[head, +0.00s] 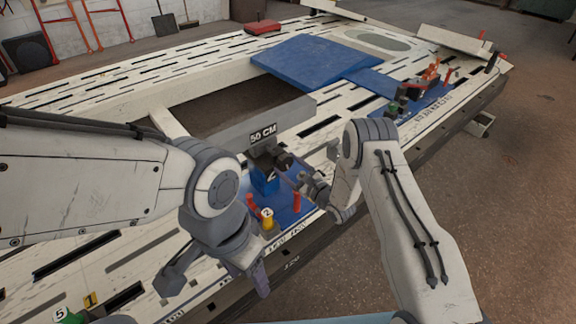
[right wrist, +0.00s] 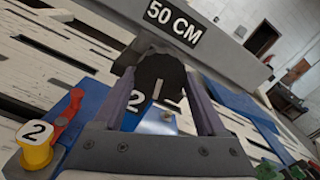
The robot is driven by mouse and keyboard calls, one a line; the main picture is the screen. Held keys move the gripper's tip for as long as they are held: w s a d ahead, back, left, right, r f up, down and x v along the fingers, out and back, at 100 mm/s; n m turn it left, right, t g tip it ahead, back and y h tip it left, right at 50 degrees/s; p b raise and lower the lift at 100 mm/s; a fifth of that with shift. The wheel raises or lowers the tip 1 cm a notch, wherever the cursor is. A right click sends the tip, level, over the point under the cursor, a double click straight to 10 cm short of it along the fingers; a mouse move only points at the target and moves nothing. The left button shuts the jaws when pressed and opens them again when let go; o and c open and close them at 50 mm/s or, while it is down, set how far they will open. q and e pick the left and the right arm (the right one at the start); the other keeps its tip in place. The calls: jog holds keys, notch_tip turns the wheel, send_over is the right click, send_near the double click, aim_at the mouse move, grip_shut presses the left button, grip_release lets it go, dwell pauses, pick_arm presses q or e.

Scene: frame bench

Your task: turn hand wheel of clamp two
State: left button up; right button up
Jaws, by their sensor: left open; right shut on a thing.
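Clamp two (head: 265,182) is a blue block marked 2 on a blue base plate, under the end of the grey beam labelled 50 CM (head: 225,146). Its dark round hand wheel (right wrist: 160,80) with a pale line sits between the fingers of my right gripper (right wrist: 162,105), which is shut on it. In the head view the right gripper (head: 292,172) reaches the clamp from the right and partly hides the wheel. My left gripper (head: 218,283) is open and empty, pointing down near the front edge of the bench.
A yellow tag 2 (head: 268,219) and red pegs (head: 296,201) stand in front of the clamp. Another blue station with red levers (head: 430,75) is farther right. A blue panel (head: 310,68) lies at the back.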

jog(key=shift+f, duration=0.15)
dwell(0.3)
jog(key=o, duration=1.3)
jog(key=p+v, duration=0.1)
jog(key=v, duration=0.9)
jog(key=shift+s+d, duration=0.15)
jog(key=shift+s, duration=0.15)
